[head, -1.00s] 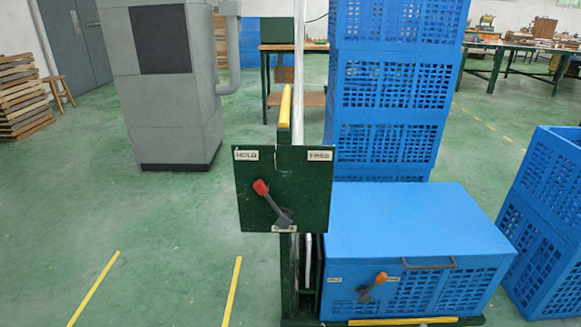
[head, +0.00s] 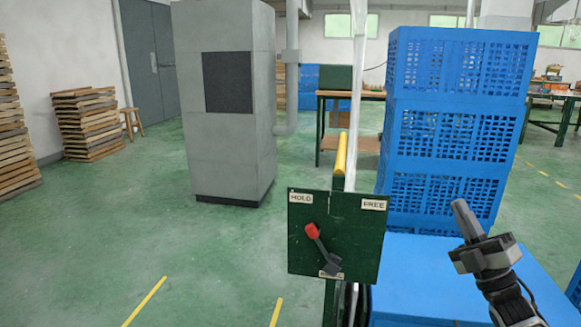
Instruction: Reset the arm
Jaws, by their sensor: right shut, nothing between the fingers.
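My right gripper (head: 464,214) is in the head view at the lower right, with its fingers pointing up and to the left. It is shut and empty, in front of the blue lid and the stacked crates. A dark green panel (head: 358,235) stands to its left, marked HOLD at upper left and FREE at upper right. Its lever has a red knob (head: 312,230) and leans up-left toward HOLD. The gripper is apart from the panel and lever in the picture. My left gripper is not in view.
Blue crates (head: 455,118) are stacked behind the panel. A blue lid (head: 405,280) lies below them, partly behind my right arm. A grey cabinet (head: 228,150) stands left of centre. Wooden pallets (head: 90,122) and a stool (head: 131,116) are further left. Green floor is clear at lower left.

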